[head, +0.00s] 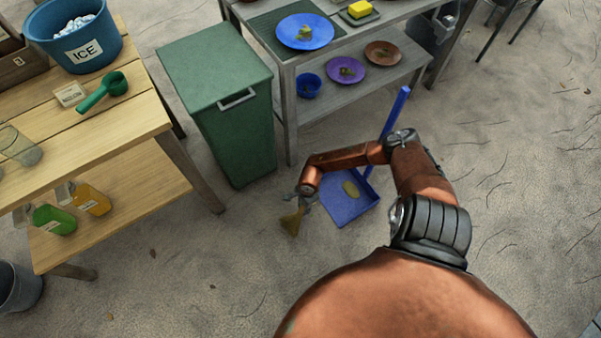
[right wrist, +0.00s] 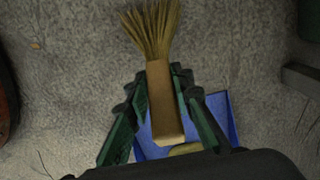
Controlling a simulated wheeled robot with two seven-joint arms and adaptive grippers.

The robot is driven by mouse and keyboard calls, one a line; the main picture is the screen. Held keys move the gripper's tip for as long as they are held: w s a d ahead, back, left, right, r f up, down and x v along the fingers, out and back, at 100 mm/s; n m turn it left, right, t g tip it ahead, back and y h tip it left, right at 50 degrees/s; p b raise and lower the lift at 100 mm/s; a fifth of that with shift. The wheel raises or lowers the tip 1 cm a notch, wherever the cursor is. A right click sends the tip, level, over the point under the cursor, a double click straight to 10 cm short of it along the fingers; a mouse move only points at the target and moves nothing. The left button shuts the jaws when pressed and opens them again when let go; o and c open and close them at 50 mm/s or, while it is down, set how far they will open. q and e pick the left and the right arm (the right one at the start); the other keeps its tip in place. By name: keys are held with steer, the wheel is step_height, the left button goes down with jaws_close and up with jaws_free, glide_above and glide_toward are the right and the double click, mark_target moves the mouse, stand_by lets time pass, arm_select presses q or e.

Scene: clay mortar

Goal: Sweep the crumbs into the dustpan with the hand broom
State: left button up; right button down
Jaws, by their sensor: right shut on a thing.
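The hand broom (head: 291,224), with a wooden handle and straw bristles, is in my right gripper (head: 305,195) just left of the dustpan. The right wrist view shows the gripper (right wrist: 166,108) shut around the broom's handle (right wrist: 164,95), bristles pointing away. The blue dustpan (head: 345,211) lies on the ground with its long handle (head: 396,113) rising up to the right. It also shows behind the fingers in the right wrist view (right wrist: 232,110). A yellowish patch (head: 350,188), perhaps crumbs, is in the pan. My left gripper is out of view.
A green bin (head: 232,120) and a grey shelf table (head: 290,125) with plates stand behind. A wooden table (head: 120,115) with an ice bucket (head: 75,35) is on the left.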

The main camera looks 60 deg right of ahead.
steer(key=s+d+b, duration=0.2)
steer(key=s+d, duration=0.5)
steer(key=d, duration=0.4)
steer(key=shift+d+f, duration=0.15)
steer(key=shift+d, duration=0.25)
stand_by(0.7)
steer(key=shift+s, duration=0.1)
step_height(320, 180, up, 3)
steer(key=shift+f+p, duration=0.1)
steer(key=shift+p, duration=0.75)
